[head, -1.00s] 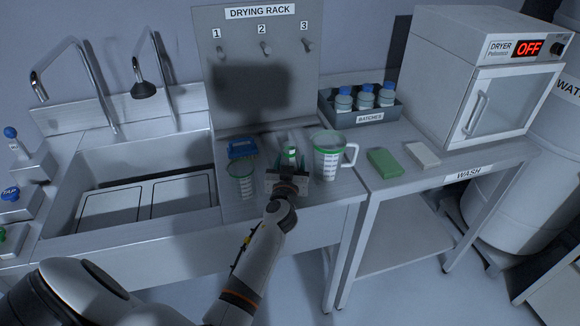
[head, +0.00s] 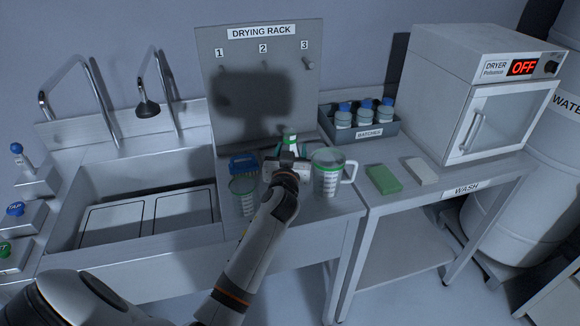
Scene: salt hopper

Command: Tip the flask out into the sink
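The flask (head: 290,141), clear with a green band, is in my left gripper (head: 288,158), above the counter in front of the drying rack. The gripper and wrist hide its lower part, and the fingers themselves are hard to see. It looks upright. The sink (head: 140,180) is to the left, a wide metal basin with pale panels on its floor; it looks empty. My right gripper is out of view.
A green-rimmed beaker (head: 243,196) and a blue item (head: 243,164) stand left of the gripper. A handled jug (head: 328,178) stands close on its right. Two taps (head: 72,90) (head: 150,105) arch behind the sink. The drying rack (head: 225,130) rises behind.

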